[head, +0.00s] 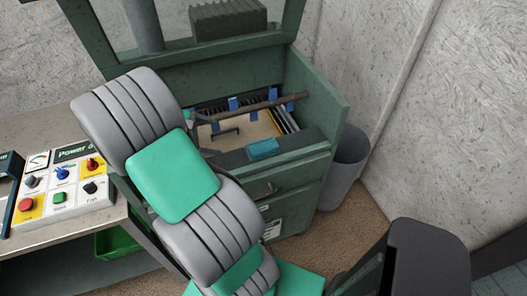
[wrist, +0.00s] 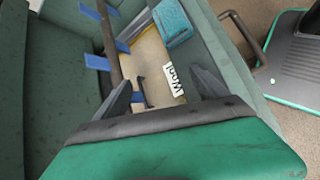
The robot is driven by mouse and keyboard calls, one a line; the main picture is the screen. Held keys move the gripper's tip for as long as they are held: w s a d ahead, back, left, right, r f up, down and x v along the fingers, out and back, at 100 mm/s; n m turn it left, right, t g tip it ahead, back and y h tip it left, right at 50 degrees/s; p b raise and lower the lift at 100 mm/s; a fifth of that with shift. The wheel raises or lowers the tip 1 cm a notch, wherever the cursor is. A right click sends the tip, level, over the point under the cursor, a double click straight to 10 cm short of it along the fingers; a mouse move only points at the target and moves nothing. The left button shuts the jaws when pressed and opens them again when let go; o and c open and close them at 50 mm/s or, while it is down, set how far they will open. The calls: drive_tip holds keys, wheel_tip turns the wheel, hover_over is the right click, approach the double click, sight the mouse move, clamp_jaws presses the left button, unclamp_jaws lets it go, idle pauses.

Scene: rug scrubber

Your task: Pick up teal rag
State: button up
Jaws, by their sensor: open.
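The teal rag (head: 263,149) is a small folded block lying on the front rim of the green machine's open bay. It also shows in the wrist view (wrist: 172,22), at the top, beyond my fingertips. My gripper (wrist: 160,78) is open and empty, with its two grey fingers spread over the bay. The rag is ahead of the fingers and apart from them. In the head view my arm hides most of the gripper.
The green machine (head: 315,90) has raised side walls around the bay. A rod with blue clips (head: 270,102) crosses the bay above a pale panel with a black handle and a "Wool" label (wrist: 175,80). A control panel (head: 62,185) is at left; a grey bin (head: 345,165) stands right.

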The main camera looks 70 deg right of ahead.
sight(272, 143)
drive_tip(key=s+d+f+n+g, duration=0.1)
drive_tip(key=s+d+g, duration=0.1)
drive_tip(key=s, duration=0.1)
drive_tip(key=s+d+f+n+g+h, duration=0.1)
drive_tip(key=s+d, duration=0.2)
drive_tip(key=s, duration=0.1)
drive_tip(key=s+d+f+n+g, duration=0.1)
drive_tip(key=s+d+f+g, duration=0.1)
drive_tip(key=s, duration=0.1)
drive_tip(key=shift+s+d+f+n+g+h, duration=0.1)
drive_tip(key=shift+s+d+n+g+h, duration=0.05)
drive_tip(key=shift+s+n+g+h, duration=0.2)
drive_tip(key=x, duration=0.2)
drive_tip(key=p+x, duration=0.1)
drive_tip(key=x, duration=0.3)
drive_tip(key=shift+s+f, duration=0.5)
drive_tip(key=shift+f, duration=0.05)
drive_tip(key=shift+c, duration=0.6)
drive_tip(key=c, duration=1.3)
